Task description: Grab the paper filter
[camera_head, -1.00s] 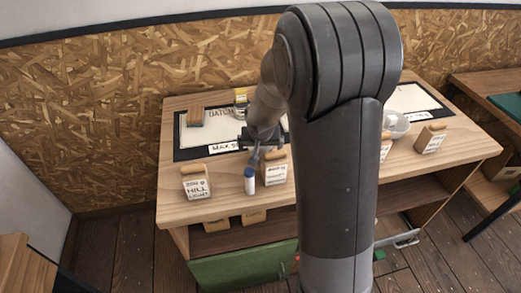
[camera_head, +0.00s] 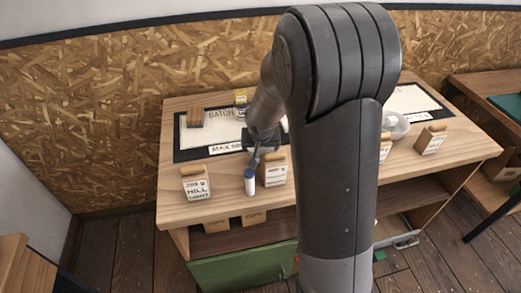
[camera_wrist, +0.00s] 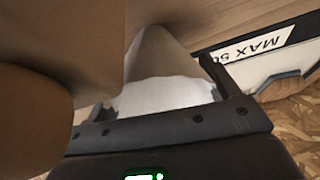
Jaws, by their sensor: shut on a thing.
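In the wrist view my gripper (camera_wrist: 160,88) is shut on a pale, crinkled paper piece, which looks like the paper filter (camera_wrist: 165,94). A shaded, cone-shaped part rises above the white part between the fingers. The filter cannot be made out in the head view, where the gripper is small and dark.
A labelled bag (camera_head: 196,184) stands at the cart's front left, and another (camera_head: 431,140) at the right. Large brown surfaces (camera_wrist: 35,120) crowd the wrist view's left side. A "MAX" label (camera_wrist: 255,48) lies to its right. A wooden block (camera_head: 195,117) sits at the back left.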

